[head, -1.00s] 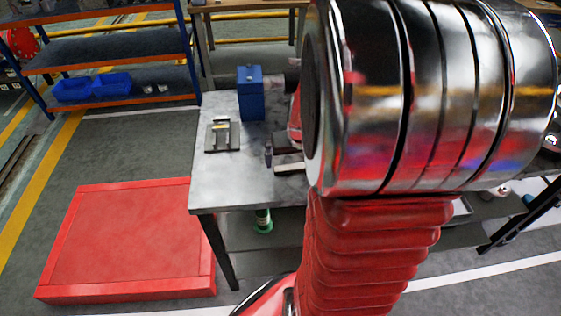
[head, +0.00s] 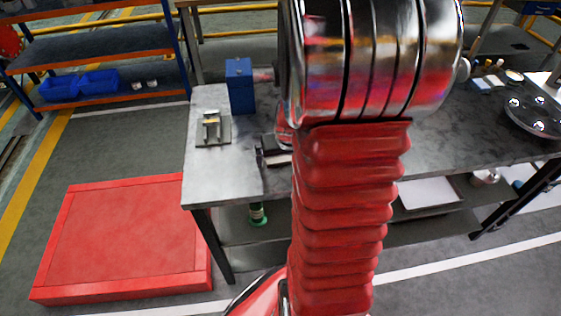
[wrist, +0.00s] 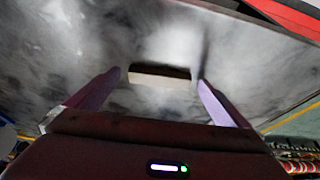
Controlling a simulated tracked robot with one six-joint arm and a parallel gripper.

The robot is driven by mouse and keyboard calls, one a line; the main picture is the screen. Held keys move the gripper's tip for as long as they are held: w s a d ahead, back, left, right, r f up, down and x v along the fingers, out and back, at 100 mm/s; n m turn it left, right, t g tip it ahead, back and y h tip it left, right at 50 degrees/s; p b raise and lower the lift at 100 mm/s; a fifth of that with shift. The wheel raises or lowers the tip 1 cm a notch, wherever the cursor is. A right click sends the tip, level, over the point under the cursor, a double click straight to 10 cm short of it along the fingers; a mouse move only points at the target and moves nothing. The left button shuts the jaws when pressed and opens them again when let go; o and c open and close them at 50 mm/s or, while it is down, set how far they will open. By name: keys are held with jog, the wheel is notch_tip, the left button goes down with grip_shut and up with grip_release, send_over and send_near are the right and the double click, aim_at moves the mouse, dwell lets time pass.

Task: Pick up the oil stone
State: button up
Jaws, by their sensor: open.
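A small block, which I take for the oil stone (wrist: 160,77), lies on the grey metal bench top (wrist: 75,55) in the wrist view. It has a pale long face and a dark top edge. My gripper (wrist: 159,79) is open, with its two purple fingers at either side of the block and a gap at each side. I cannot tell how far above the bench the fingertips are. In the head view my arm hides most of the gripper. A dark and pale block shape (head: 279,158) shows beside the arm, but I cannot tell which part is stone.
A blue box (head: 240,86) and a grey metal fixture (head: 212,130) stand on the bench left of my arm. A round dark part (head: 535,118) lies at the right. A red platform (head: 120,238) is on the floor at the left. The front left bench top is clear.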

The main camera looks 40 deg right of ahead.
aim_at(282, 161)
dwell(0.5)
jog(key=c, duration=1.2)
notch_tip(282, 161, up, 10)
dwell(0.6)
jog(key=o, duration=0.6)
jog(key=shift+c, duration=0.2)
jog(key=c, duration=0.4)
